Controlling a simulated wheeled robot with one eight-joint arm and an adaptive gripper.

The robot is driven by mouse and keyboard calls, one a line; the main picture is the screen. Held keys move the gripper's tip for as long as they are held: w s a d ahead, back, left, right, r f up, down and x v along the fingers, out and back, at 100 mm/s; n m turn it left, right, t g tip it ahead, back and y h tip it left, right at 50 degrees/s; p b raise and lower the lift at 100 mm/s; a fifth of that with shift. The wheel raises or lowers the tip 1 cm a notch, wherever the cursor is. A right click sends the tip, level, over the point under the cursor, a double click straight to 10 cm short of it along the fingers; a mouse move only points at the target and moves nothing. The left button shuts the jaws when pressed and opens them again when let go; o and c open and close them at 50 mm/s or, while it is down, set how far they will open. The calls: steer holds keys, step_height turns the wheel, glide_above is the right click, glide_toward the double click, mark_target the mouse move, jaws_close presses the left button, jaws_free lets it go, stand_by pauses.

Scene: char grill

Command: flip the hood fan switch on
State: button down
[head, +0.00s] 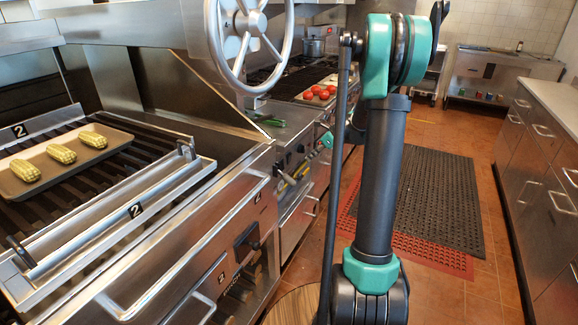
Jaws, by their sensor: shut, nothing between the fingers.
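I cannot make out the hood fan switch in the head view. A stainless steel hood or shelf edge (130,22) runs across the upper left, and its upper part is cut off by the frame. My arm rises through the middle right of the picture, with a dark link and teal joints. My gripper cannot be made out; the end of the arm is hidden or out of the frame.
A spoked metal wheel (213,42) stands above the char grill (150,172). A tray (118,136) with three corn cobs (60,153) lies on the grill. Red tomatoes (324,95) sit further back. A counter with drawers (540,190) lines the right.

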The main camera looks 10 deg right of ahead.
mark_target(282, 166)
steer(key=shift+f, duration=0.1)
steer(key=w+a+r+x, duration=0.1)
steer(key=x, duration=1.1)
steer(key=shift+w+a, duration=0.35)
steer(key=shift+a, duration=0.25)
steer(key=shift+r, duration=0.15)
steer(key=shift+w+a, duration=0.15)
steer(key=shift+a, duration=0.1)
